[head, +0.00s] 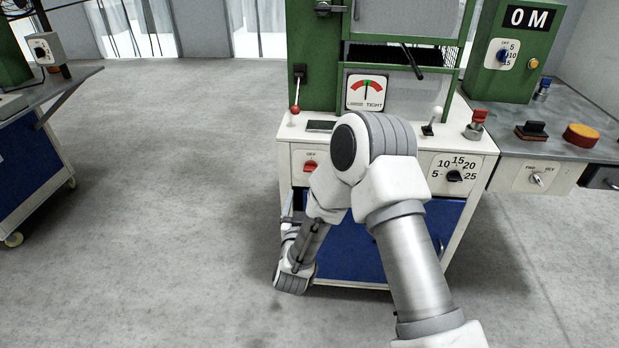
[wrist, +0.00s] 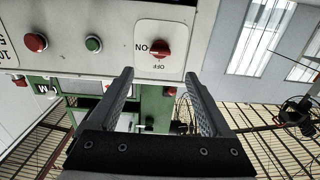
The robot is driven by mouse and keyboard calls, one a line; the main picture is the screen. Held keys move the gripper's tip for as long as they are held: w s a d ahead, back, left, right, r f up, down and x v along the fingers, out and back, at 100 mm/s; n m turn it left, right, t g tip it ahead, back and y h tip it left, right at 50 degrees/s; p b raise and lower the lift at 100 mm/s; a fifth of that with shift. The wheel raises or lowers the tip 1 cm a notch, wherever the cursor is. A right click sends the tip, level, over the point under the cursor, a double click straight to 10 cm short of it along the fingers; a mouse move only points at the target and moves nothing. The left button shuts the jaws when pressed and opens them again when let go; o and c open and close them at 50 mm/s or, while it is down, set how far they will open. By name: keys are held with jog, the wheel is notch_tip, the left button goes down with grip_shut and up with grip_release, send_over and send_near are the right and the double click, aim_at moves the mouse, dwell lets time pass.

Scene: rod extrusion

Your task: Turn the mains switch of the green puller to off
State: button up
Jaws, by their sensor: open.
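The mains switch (head: 310,166) is a red knob on a white plate, on the front panel of the green machine (head: 318,62). In the wrist view the picture is upside down; the red switch (wrist: 160,48) has ON at its left and OFF below it. Its handle seems to lie towards ON, but it is small. My gripper (wrist: 159,75) is open and empty, its two fingers pointing at the panel on either side of the switch plate, apart from the knob.
A red button (wrist: 35,42) and a green button (wrist: 93,44) sit beside the switch plate. A lever with a red knob (head: 295,108) stands above the panel. A dial (head: 455,175) is to the right. Open floor (head: 170,190) lies to the left.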

aim_at(311, 169)
jog(key=w+b, duration=0.2)
jog(key=w, duration=0.8)
jog(key=shift+w+d, duration=0.15)
jog(key=shift+w, duration=0.05)
grip_shut()
